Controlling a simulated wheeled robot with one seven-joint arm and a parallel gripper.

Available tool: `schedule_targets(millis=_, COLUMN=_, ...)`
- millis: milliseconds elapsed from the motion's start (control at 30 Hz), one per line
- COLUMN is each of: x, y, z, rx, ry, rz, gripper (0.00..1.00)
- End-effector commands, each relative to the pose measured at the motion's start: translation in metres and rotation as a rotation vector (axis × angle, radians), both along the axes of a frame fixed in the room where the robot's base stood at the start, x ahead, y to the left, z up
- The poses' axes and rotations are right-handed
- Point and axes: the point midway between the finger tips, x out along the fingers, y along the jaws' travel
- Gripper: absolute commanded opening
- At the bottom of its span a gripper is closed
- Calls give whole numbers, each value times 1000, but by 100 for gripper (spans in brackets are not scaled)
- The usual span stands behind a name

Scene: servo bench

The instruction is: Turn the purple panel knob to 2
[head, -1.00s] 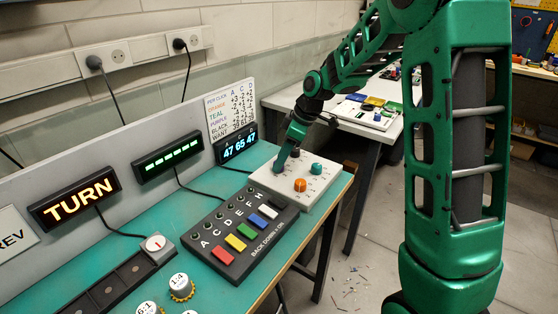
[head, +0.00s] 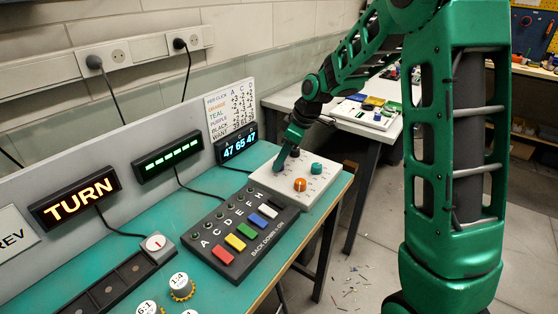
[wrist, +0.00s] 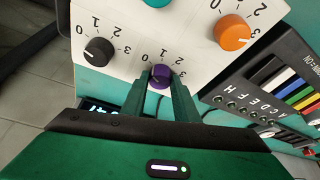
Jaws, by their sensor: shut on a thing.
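The purple knob (wrist: 159,76) sits on the white knob panel (wrist: 195,55), with printed digits around it. In the wrist view my gripper (wrist: 161,84) has its two green fingers on either side of the purple knob and is shut on it. The fingers and the angle hide part of the knob, and I cannot tell clearly which digit its pointer faces. In the head view my gripper (head: 279,165) reaches down to the left side of the panel (head: 318,195), and its fingers cover the purple knob there.
Orange (head: 300,185) and teal (head: 317,168) knobs stand close by, and a black knob (wrist: 99,51) is beside the purple one in the wrist view. A switch box with coloured keys (head: 240,235) adjoins the panel.

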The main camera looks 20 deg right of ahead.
Motion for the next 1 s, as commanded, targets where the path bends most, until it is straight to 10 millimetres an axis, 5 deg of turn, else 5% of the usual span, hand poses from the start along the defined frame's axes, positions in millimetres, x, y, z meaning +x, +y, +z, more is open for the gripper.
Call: schedule_targets(millis=1000, x=-3, y=7, z=1, rx=-1, ry=-2, rz=-892, gripper=5)
